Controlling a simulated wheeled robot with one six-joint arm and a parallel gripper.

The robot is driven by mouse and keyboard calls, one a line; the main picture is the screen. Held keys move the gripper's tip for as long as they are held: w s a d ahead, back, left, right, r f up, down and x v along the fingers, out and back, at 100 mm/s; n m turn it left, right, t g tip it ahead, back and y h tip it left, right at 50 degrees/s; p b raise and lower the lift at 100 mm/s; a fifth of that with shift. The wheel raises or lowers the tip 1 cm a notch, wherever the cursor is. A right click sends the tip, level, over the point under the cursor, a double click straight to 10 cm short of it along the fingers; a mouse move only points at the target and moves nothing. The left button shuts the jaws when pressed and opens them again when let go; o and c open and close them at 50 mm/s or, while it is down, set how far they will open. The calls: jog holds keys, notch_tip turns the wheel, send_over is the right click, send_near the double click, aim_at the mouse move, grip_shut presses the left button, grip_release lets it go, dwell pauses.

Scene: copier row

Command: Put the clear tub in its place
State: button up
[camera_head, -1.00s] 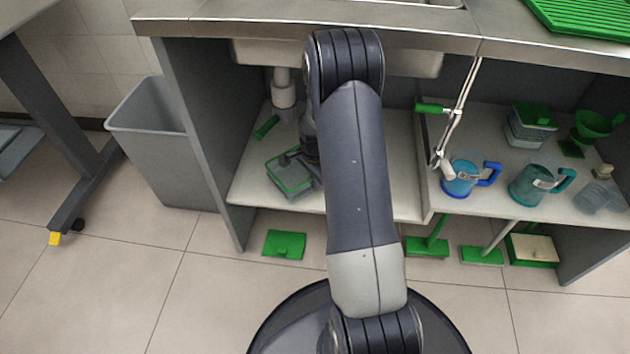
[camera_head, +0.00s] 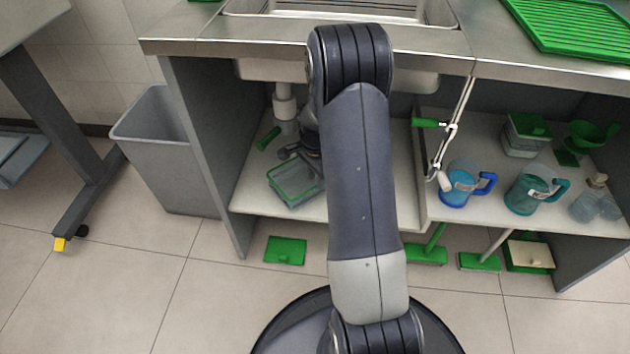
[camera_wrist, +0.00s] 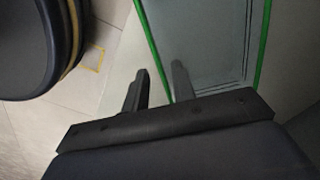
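The clear tub (camera_head: 292,190), with a green rim, stands on the lower shelf under the sink. In the wrist view, part of the tub (camera_wrist: 212,45) fills the upper middle. My gripper (camera_head: 298,152) is at the tub's far side, partly hidden behind my arm. In the wrist view my gripper (camera_wrist: 160,78) has its two fingers apart. The tub's green rim runs between them in the picture, one finger outside the wall and one over the inside. I cannot tell whether either finger touches it.
A green-handled brush (camera_head: 268,138) lies left of the drain pipe (camera_head: 286,105). A shelf divider (camera_head: 419,165) stands to the right, with blue (camera_head: 459,185) and teal (camera_head: 528,192) jugs beyond. A grey bin (camera_head: 155,150) stands left of the cabinet.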

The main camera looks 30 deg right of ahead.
aim_at(315, 200)
jog(key=shift+r, duration=0.75)
jog(key=shift+f, duration=0.15)
notch_tip(315, 200, down, 8)
jog(key=b, duration=0.4)
jog(key=shift+f, duration=0.25)
notch_tip(315, 200, up, 5)
jog(key=p, duration=0.3)
jog(key=shift+f, duration=0.15)
jog(key=shift+s+a+r, duration=0.1)
jog(key=shift+s+r, duration=0.05)
jog(key=shift+r, duration=0.05)
jog(key=shift+s+a+f, duration=0.2)
jog(key=shift+s+a, duration=0.15)
jog(key=shift+s, duration=0.1)
jog(key=shift+s+f, duration=0.1)
